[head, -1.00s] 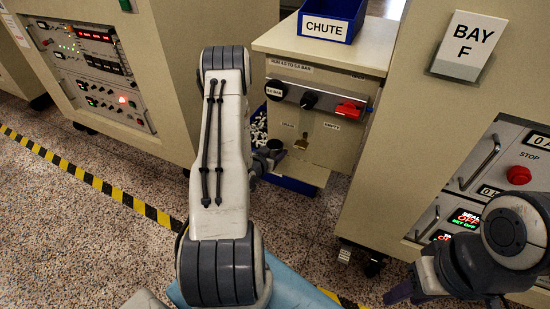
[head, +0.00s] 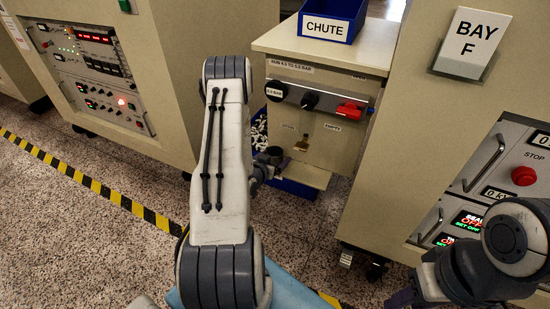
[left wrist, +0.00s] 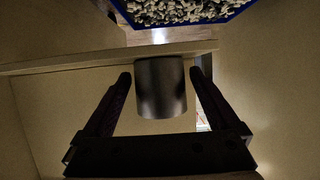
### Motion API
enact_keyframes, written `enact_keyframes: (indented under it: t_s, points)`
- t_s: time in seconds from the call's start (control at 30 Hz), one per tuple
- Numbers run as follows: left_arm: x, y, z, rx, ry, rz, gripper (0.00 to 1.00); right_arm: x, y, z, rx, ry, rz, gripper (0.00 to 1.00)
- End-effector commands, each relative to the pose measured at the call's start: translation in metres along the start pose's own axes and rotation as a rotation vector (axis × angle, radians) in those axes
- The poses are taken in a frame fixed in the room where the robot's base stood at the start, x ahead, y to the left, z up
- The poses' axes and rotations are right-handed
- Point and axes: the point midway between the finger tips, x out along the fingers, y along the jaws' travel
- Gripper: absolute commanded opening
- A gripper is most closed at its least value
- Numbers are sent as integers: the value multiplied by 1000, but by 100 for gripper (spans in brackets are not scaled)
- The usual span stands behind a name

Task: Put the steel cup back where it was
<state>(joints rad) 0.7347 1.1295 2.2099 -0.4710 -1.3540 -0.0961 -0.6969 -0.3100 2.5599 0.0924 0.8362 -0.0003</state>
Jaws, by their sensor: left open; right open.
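The steel cup (left wrist: 161,88) is a dark grey metal cylinder. In the left wrist view it stands between the two fingers of my left gripper (left wrist: 160,78), with a narrow gap on each side. That gripper is open. In the head view my left gripper (head: 268,162) is in front of the lower part of the chute cabinet, mostly hidden behind my own arm. The cup is too small and dark there to make out surely. My right gripper (head: 402,299) is open at the lower right, away from the cup.
The chute cabinet (head: 318,140) has a dial, a knob and a red handle, with a blue CHUTE bin (head: 331,18) on top. A low blue bin of pale pieces (left wrist: 180,10) is close to the cup. The bay F cabinet (head: 400,150) stands right. Speckled floor is open at left.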

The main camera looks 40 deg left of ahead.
Motion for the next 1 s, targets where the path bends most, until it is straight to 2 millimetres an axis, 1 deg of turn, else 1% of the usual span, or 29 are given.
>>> enact_keyframes:
  t_s: [0.17,0.4,0.5,0.6,0.7,0.83,0.93,1.0]
  points:
    - [-29,-1,-2,-4,-5,-3,94,-11,-1,-1,0,0,0,42]
    - [-82,-1,-1,-6,-5,-4,94,-25,-2,-1,0,0,0,42]
    - [-99,-1,-1,-5,-3,-4,94,-28,-2,-2,0,0,0,42]
    - [-111,-1,0,-3,-4,-3,94,-30,-2,-2,0,0,0,42]
    - [-117,0,0,-3,-1,-1,94,-31,-2,-2,0,0,0,42]
    - [-120,0,0,-1,-1,-1,94,-31,-2,-2,0,0,0,42]
    - [-118,2,-1,8,-7,8,94,-31,-2,-2,0,0,0,42]
    - [-112,11,-5,35,-34,36,94,-31,-2,-2,0,0,0,42]
